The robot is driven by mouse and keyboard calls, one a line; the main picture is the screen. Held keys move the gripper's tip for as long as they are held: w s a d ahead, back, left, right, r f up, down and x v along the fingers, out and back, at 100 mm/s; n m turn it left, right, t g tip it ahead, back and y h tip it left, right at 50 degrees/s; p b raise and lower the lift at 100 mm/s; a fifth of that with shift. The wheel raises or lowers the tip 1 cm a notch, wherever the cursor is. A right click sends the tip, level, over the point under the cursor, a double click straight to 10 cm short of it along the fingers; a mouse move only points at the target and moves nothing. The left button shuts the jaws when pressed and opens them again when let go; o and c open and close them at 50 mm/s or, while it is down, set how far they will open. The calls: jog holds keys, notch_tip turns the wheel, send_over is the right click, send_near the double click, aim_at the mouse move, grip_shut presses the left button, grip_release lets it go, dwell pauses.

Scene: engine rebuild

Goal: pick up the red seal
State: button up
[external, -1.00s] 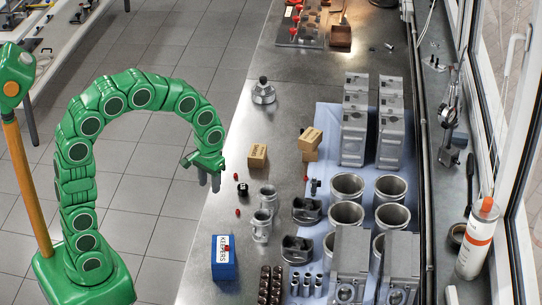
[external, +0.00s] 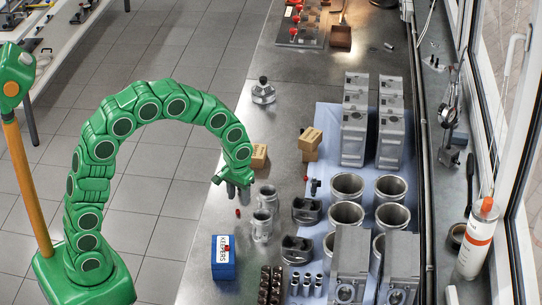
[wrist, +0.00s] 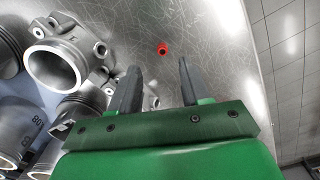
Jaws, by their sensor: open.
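A small red seal (external: 237,213) lies on the steel bench near its left edge, just below my gripper in the external view. A red ring (wrist: 163,49), apparently the same seal, shows in the wrist view beyond my fingertips. My gripper (external: 238,194) points down above the bench. In the wrist view its two fingers (wrist: 157,82) are apart with nothing between them. The seal is ahead of the gap and not touched. Another small red piece (external: 305,178) lies further right.
Silver castings (external: 262,226) stand close right of the seal; they fill the left of the wrist view (wrist: 58,62). A blue KEEPERS box (external: 224,262) stands nearer the camera. Cardboard boxes (external: 310,140) are behind. Tiled floor lies left of the bench edge.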

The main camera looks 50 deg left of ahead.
aim_at(238, 213)
jog(key=f, duration=0.5)
jog(key=shift+s+a, duration=0.15)
jog(key=shift+s, duration=0.05)
jog(key=shift+r, duration=0.1)
jog(key=shift+c, duration=0.2)
grip_shut()
